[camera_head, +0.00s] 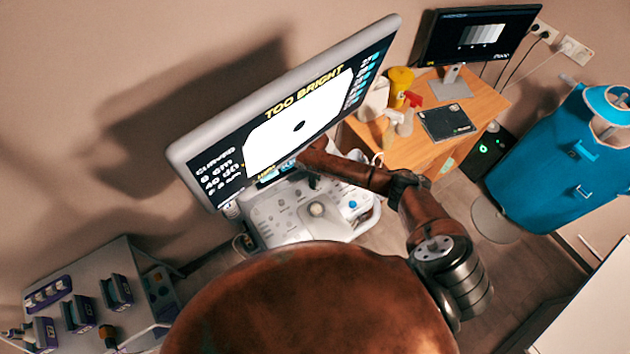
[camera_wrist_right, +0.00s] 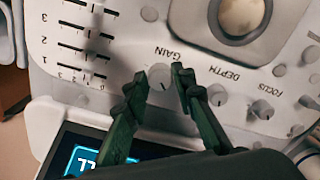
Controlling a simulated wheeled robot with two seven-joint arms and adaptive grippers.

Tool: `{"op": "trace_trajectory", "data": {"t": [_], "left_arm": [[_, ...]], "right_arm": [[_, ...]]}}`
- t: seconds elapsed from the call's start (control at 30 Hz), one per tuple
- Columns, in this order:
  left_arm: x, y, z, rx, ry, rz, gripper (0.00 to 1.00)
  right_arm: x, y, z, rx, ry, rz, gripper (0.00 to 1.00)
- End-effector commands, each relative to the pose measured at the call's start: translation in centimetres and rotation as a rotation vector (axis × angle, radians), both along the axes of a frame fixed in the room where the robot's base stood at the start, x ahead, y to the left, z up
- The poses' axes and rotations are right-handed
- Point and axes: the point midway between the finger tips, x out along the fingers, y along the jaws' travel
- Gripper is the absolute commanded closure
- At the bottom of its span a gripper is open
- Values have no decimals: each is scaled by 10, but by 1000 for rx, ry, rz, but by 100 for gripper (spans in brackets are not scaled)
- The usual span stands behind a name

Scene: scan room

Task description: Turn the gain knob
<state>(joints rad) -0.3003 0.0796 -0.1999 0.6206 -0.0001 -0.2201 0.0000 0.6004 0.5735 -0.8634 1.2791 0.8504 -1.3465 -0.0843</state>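The gain knob (camera_wrist_right: 160,82) is a small light round knob under the GAIN label on the ultrasound console (camera_head: 285,222). In the right wrist view it shows between the fingertips of my right gripper (camera_wrist_right: 159,74), whose dark green fingers are apart. I cannot tell whether they touch the knob. The monitor (camera_head: 300,105) reads "TOO BRIGHT" over a white scan image. My left gripper is not in view.
In the right wrist view, the depth knob (camera_wrist_right: 217,95) and focus knob (camera_wrist_right: 262,109) sit right of the gain knob, sliders (camera_wrist_right: 80,45) lie left, and a trackball (camera_wrist_right: 241,15) is above. A wooden desk (camera_head: 470,118) with a spray bottle (camera_head: 404,118) stands right of the console.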

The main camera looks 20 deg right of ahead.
Motion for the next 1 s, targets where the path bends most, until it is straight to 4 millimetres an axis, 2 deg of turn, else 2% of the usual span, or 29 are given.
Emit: {"op": "trace_trajectory", "data": {"t": [0.2, 0.53, 1.0], "left_arm": [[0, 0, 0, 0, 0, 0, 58], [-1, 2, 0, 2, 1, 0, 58], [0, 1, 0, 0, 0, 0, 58]], "right_arm": [[0, 0, 0, 0, 0, 0, 60], [0, 0, 4, 0, 0, -1, 60], [1, 0, 69, 1, -1, 0, 60]]}}
